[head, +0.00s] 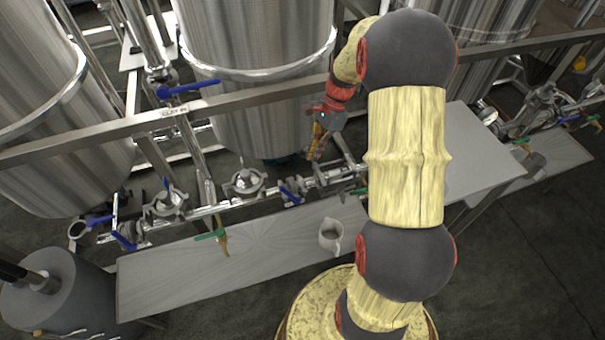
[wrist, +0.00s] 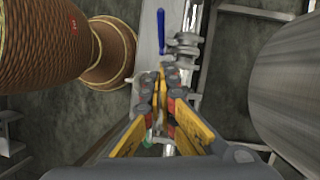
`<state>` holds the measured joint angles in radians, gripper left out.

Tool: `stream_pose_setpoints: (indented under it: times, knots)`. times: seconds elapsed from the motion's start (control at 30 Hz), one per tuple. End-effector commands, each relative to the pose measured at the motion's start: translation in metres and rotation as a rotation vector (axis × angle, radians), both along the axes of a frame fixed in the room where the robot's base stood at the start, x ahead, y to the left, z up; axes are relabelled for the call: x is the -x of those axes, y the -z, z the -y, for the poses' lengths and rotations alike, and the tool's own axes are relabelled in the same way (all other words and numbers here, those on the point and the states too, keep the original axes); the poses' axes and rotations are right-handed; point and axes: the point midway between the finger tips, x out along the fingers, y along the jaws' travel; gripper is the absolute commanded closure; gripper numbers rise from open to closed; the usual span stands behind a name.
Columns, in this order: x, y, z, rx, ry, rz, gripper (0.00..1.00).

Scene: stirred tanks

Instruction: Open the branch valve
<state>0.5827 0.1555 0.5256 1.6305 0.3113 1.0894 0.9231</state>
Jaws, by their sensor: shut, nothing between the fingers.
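My gripper (head: 316,157) hangs above the pipe run behind the bench, fingers pointing down. In the wrist view its yellow and grey fingers (wrist: 163,78) are shut and empty. A blue lever handle (wrist: 161,32) stands apart beyond the fingertips, beside a steel pipe fitting. In the head view, a blue-handled valve (head: 291,191) sits on the pipe to the lower left of my gripper. A green handle (head: 360,191) shows to its lower right, partly behind my arm; a green handle (wrist: 148,138) also shows between the fingers. No label shows which one is the branch valve.
Steel tanks (head: 255,70) stand behind the pipes, with a metal rail (head: 250,98) across them. A grey bench (head: 170,275) carries a small pitcher (head: 330,235). Other blue levers (head: 187,88) and a green-handled tap (head: 211,235) are to the left.

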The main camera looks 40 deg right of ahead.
Motion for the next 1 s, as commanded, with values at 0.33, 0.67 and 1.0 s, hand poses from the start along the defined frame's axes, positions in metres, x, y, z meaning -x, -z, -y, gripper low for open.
stream_pose_setpoints:
  times: [0.33,0.67,1.0]
  knots:
    - [0.003,0.057,-0.021,-0.001,-0.001,-0.004,1.0]
    - [0.003,0.101,-0.051,0.002,-0.003,0.0,1.0]
    - [0.003,0.108,-0.07,0.002,-0.001,-0.002,1.0]
